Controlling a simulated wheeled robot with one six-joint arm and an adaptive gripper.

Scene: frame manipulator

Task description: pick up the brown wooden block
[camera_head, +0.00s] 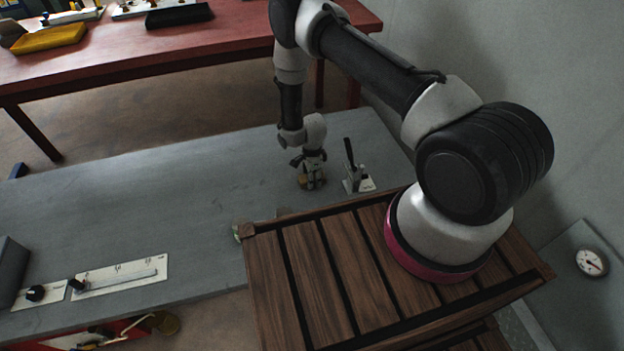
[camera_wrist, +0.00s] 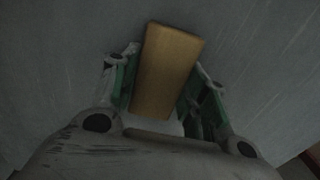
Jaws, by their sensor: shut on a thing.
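The brown wooden block (camera_wrist: 168,68) is a plain tan-brown oblong, seen from above in the wrist view. My gripper (camera_wrist: 165,92) has a green-padded finger on each side of it and is shut on it. In the head view, my gripper (camera_head: 311,182) points down at the grey table, and a small part of the block (camera_head: 304,181) shows between the fingers. The rest of the block is hidden there by the fingers. I cannot tell whether the block touches the table top or is slightly above it.
A lever switch on a white plate (camera_head: 358,183) stands on the grey table (camera_head: 150,205), close to the right of my gripper. A slider panel (camera_head: 120,275) lies at the front left. The table's middle left is clear. A red table (camera_head: 200,55) with a yellow tray (camera_head: 48,39) stands behind.

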